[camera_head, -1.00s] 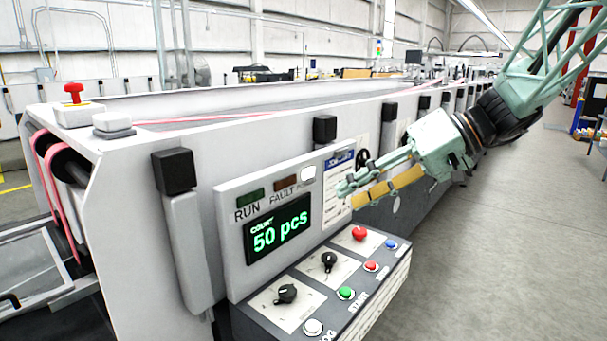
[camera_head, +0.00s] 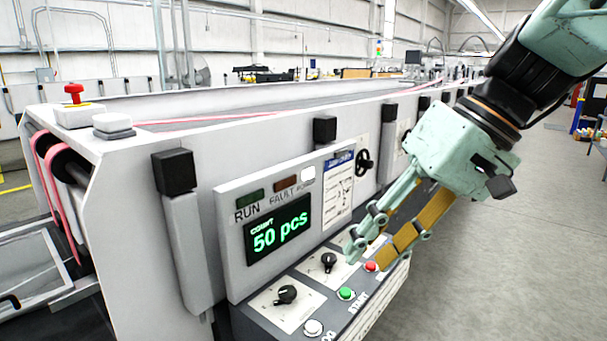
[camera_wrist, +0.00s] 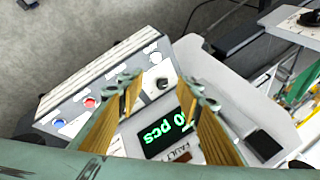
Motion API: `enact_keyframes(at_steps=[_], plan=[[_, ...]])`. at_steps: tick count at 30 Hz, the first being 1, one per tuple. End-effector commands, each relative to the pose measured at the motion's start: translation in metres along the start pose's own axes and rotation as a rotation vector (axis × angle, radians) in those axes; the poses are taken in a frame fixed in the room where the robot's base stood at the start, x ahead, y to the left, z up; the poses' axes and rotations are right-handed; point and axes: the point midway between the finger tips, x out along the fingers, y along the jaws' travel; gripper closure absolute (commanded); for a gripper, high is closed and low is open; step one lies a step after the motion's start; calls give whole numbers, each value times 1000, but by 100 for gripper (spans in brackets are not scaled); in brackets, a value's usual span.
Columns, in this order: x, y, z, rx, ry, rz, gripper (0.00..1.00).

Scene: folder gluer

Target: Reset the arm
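My gripper (camera_head: 366,258) is open and empty, its fingers angled down over the right end of the control panel (camera_head: 262,312). In the wrist view, the two yellow-padded fingers (camera_wrist: 161,84) stand apart with nothing between them. The smaller red button (camera_head: 371,266) shows just below the fingertips. I cannot tell whether the fingers touch the panel. The wrist view shows a blue button (camera_wrist: 59,123), a red button (camera_wrist: 90,102) and a black knob (camera_wrist: 162,84).
The display (camera_head: 278,229) reads 50 pcs. The panel has black knobs (camera_head: 286,294), a green button (camera_head: 346,293) and a white button (camera_head: 313,327). The floor at the right (camera_head: 500,270) is clear.

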Motion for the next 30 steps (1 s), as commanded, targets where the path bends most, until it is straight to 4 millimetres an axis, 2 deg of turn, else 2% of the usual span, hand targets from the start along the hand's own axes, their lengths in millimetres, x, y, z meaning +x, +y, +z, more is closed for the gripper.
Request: enact_keyframes(at_steps=[3,15,30], plan=[[-4,-2,22,12,-8,47,67],[-15,4,86,64,-10,205,67],[-32,22,155,118,49,394,67]])
